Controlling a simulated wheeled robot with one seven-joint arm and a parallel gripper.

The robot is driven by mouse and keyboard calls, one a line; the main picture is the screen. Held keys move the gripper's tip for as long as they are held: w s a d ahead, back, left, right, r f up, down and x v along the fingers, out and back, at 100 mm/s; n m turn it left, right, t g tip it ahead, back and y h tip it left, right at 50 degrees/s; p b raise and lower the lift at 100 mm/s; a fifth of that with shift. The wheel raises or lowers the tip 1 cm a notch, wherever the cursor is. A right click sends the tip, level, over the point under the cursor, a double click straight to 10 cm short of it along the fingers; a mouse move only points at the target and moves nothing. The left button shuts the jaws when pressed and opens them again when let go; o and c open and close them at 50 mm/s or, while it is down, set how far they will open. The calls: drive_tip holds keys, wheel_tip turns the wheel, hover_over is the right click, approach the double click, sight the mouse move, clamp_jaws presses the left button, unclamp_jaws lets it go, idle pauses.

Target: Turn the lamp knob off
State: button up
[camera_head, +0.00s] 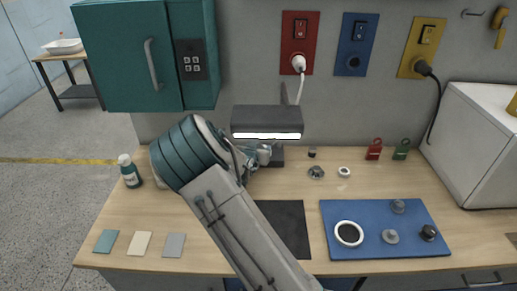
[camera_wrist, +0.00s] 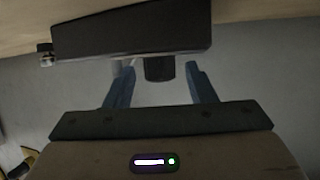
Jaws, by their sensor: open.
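The lamp has a dark rectangular head (camera_head: 267,118) with a bright white strip lit along its lower edge. Its dark base (camera_head: 278,157) stands on the worktop near the wall, partly hidden by my arm. In the wrist view the base (camera_wrist: 130,30) appears as a dark block against the wood. A short dark cylindrical knob (camera_wrist: 160,69) sticks out from it. My gripper (camera_wrist: 158,67) is open, with one blue-grey finger on each side of the knob and gaps showing. In the head view my gripper (camera_head: 264,154) is small, beside the base.
A teal cabinet (camera_head: 130,60) hangs at the upper left. A bottle (camera_head: 129,171) stands left of my arm. A blue mat (camera_head: 335,245) with several round parts lies at the right. A white box (camera_head: 480,140) stands at the far right. Red, blue and yellow wall plates hang behind.

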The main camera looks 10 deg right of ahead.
drive_tip(key=c, duration=1)
drive_tip(key=shift+o, duration=0.2)
drive_tip(key=shift+d+f+n+y+b, duration=0.1)
drive_tip(key=shift+f+n+y+b, duration=0.15)
drive_tip(key=shift+b, duration=1)
drive_tip(key=n+t+y+b, duration=0.1)
drive_tip(key=b, duration=0.3)
drive_tip(key=shift+d+f, duration=0.1)
drive_tip(key=n+y+b, duration=0.1)
drive_tip(key=b, duration=0.2)
drive_tip(key=n+y+b, duration=0.2)
drive_tip(key=b, duration=0.2)
drive_tip(key=shift+s+d+t+b, duration=0.1)
drive_tip(key=shift+d+t+b, duration=0.1)
drive_tip(key=shift+t+b, duration=0.1)
drive_tip(key=shift+d+r+n+y+b, duration=0.1)
drive_tip(key=shift+r+n+y+b, duration=0.35)
drive_tip(key=shift+n+y, duration=0.5)
drive_tip(key=shift+y+p, duration=0.4)
drive_tip(key=shift+y, duration=0.1)
drive_tip(key=shift+n+y+p, duration=0.3)
drive_tip(key=shift+n+p, duration=0.1)
drive_tip(key=shift+f+y+p, duration=0.1)
drive_tip(key=shift+y+p, duration=0.2)
